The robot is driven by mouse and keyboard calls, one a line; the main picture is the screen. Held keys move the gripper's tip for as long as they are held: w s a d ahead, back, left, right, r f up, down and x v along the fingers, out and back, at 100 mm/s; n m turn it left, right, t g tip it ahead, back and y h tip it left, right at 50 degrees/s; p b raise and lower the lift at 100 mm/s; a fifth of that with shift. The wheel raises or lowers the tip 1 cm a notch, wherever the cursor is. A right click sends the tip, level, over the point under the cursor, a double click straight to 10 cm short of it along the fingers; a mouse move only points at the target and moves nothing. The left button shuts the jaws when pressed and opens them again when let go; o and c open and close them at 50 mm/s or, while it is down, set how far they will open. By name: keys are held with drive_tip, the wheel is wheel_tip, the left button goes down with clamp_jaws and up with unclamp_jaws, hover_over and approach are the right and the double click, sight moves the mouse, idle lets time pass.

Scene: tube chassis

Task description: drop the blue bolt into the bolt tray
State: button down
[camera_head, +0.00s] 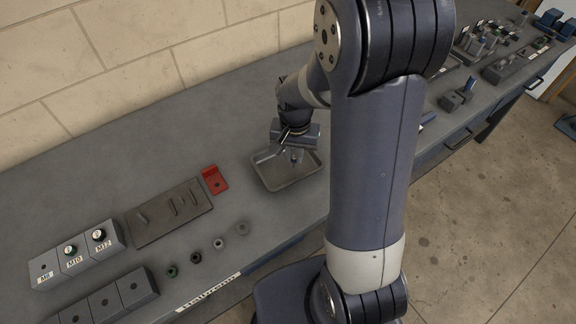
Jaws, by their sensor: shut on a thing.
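The bolt tray (287,179), a shallow grey metal tray with a raised rim, sits on the grey workbench in the middle of the view. My gripper (295,149) points down over the tray's inside. It is shut on the blue bolt (297,156), of which only a small bluish part shows below the jaws. The fingers and my arm hide most of the bolt. I cannot tell how high the bolt is above the tray floor.
A red block (215,180) and a dark flat plate (170,213) lie left of the tray. Labelled grey blocks (75,254) stand at the lower left, with several small round parts (196,257) near the front edge. My arm hides the bench right of the tray.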

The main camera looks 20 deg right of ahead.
drive_tip(key=c, duration=1.3)
unclamp_jaws()
wheel_tip(320, 180, up, 11)
drive_tip(key=shift+f, duration=0.1)
wheel_tip(320, 180, down, 10)
drive_tip(key=shift+s+f, duration=0.1)
drive_tip(key=shift+f, duration=0.05)
wheel_tip(320, 180, up, 4)
drive_tip(key=p, duration=0.3)
drive_tip(key=shift+f, duration=0.1)
drive_tip(key=shift+r+p, duration=0.75)
drive_tip(key=shift+p, duration=0.05)
